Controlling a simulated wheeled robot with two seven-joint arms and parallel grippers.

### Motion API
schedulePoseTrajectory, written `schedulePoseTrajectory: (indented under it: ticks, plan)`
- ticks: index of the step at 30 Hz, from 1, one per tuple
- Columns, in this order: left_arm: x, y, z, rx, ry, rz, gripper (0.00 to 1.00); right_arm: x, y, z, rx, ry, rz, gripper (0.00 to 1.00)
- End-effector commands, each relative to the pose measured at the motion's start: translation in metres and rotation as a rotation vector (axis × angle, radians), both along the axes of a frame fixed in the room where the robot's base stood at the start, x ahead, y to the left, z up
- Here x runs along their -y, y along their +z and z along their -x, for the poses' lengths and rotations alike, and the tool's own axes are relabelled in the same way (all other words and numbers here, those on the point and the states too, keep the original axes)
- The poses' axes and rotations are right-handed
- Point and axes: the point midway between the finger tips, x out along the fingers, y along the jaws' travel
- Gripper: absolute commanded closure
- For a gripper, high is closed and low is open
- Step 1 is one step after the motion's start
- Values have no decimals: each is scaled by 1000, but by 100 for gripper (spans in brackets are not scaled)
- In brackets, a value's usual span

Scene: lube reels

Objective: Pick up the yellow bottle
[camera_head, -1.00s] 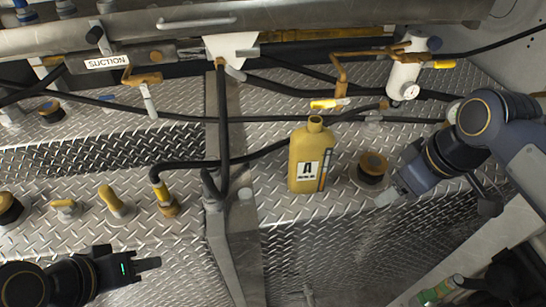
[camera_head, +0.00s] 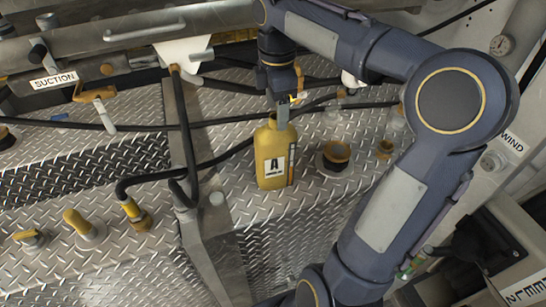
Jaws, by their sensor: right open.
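The yellow bottle (camera_head: 274,150) stands upright on the diamond-plate deck, with a white label marked "A" facing me. My right gripper (camera_head: 283,115) points down from above at the bottle's neck. Its fingers overlap the top of the bottle in this view and hide the neck and opening. It is open, and I cannot tell whether a finger touches the bottle. My right arm comes in from the right and covers much of that side. My left gripper is not in the picture.
A black-and-orange cap (camera_head: 336,155) sits just right of the bottle. Black hoses (camera_head: 225,155) run behind and left of it. A pipe with a "SUCTION" sign (camera_head: 53,80) crosses the upper left. Yellow-handled fittings (camera_head: 135,212) stand at lower left.

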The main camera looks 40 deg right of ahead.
Motion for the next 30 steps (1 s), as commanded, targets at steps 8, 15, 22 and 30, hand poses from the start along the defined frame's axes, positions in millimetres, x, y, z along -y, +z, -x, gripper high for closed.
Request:
schedulePoseTrajectory:
  ticks: [8, 15, 22, 30]
  plan:
    - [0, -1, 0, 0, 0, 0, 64, -2, -32, 0, -2, -2, -1, 35]
    - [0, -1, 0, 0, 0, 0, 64, -2, -32, -1, 0, -1, -1, 37]
    - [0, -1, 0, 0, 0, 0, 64, -2, -32, 0, 0, -2, -1, 67]
    - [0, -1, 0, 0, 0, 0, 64, -2, -32, 0, 0, -2, -1, 100]
